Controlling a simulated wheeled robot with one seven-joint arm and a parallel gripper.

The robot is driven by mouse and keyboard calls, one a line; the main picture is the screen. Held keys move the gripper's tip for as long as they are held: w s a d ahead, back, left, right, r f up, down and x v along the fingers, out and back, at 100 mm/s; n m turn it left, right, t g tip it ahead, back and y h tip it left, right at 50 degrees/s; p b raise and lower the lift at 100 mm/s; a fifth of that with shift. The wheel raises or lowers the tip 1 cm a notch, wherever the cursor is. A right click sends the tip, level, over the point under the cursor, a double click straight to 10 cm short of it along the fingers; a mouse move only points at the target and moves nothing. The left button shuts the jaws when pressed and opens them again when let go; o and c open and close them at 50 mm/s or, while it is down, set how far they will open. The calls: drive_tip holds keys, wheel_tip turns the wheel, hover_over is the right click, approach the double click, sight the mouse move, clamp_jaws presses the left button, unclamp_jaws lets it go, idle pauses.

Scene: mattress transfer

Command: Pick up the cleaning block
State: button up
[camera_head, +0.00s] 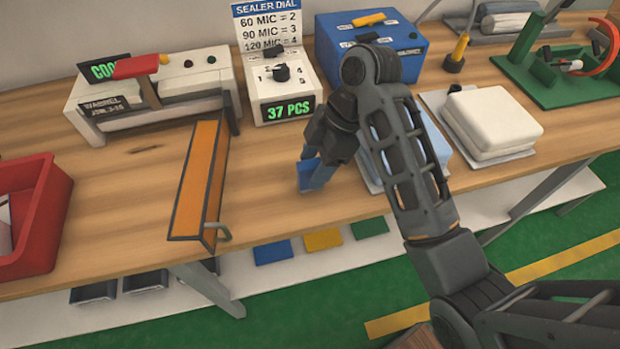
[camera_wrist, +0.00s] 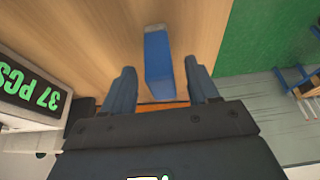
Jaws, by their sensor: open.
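The cleaning block (camera_wrist: 158,62), blue with a pale grey end, stands out against the wooden bench in the wrist view. My gripper (camera_wrist: 159,82) is open, with one blue-grey finger on each side of the block and a gap on both sides. In the head view my gripper (camera_head: 317,170) hangs low over the front half of the bench, pointing down. Blue parts show at its tip there, and I cannot clearly tell fingers from block. Whether the block is between the fingers in depth or just beyond them is unclear.
An orange-topped bar (camera_head: 197,180) lies left of my gripper, and a red bin (camera_head: 45,225) stands further left. The sealer dial box (camera_head: 280,90) and a blue box (camera_head: 390,45) stand behind. White stacked pads (camera_head: 492,120) lie to the right. The bench's front edge is close.

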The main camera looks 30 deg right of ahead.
drive_tip(key=shift+p+x, duration=0.4)
drive_tip(key=shift+x, duration=0.9)
drive_tip(key=c, duration=1.1)
